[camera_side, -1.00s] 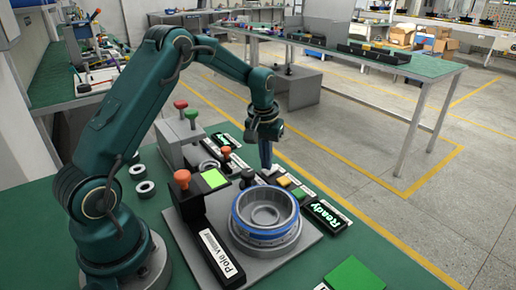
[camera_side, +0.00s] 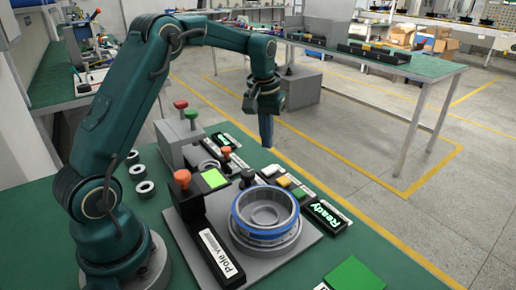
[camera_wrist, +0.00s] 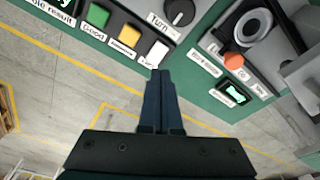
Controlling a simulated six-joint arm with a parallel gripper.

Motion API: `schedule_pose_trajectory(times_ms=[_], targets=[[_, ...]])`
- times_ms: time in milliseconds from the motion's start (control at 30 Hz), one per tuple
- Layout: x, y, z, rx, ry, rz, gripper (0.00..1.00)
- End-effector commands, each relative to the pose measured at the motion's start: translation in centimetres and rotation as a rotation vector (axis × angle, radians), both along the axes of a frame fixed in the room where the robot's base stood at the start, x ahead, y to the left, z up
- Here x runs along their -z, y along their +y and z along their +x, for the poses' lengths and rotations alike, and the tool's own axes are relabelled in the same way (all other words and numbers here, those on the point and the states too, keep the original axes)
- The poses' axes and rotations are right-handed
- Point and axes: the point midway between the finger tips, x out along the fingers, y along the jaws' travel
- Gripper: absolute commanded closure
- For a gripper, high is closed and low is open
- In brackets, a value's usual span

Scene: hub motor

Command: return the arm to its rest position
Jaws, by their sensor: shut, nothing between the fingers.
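My gripper (camera_side: 266,132) is shut and empty. In the side view it points down, in the air above the far edge of the green table, behind the button panel. In the wrist view my gripper (camera_wrist: 159,78) shows its two dark fingers pressed together, their tips over the table edge near a white button (camera_wrist: 156,54). My arm is raised and bent, and nothing touches the gripper.
A hub motor ring (camera_side: 265,213) with a blue band sits in the fixture beside the "Pole Viewer" box (camera_side: 213,243). A "Ready" display (camera_side: 326,214) is lit. A grey box with red and green knobs (camera_side: 181,130) stands left.

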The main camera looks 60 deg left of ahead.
Motion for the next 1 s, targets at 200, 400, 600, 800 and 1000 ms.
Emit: schedule_pose_trajectory(times_ms=[200, 400, 600, 800, 1000], targets=[[-0.1, -0.2, 0.1, 0.005, -0.003, 0.001, 1.00], [-4.5, -1.9, 0.2, 0.051, -0.101, 0.032, 1.00], [-9.7, -5.6, -3.1, 0.141, -0.203, 0.054, 1.00], [-12.3, -8.9, -8.0, 0.244, -0.285, 0.070, 1.00], [-12.2, -11.3, -13.5, 0.354, -0.351, 0.082, 1.00]])
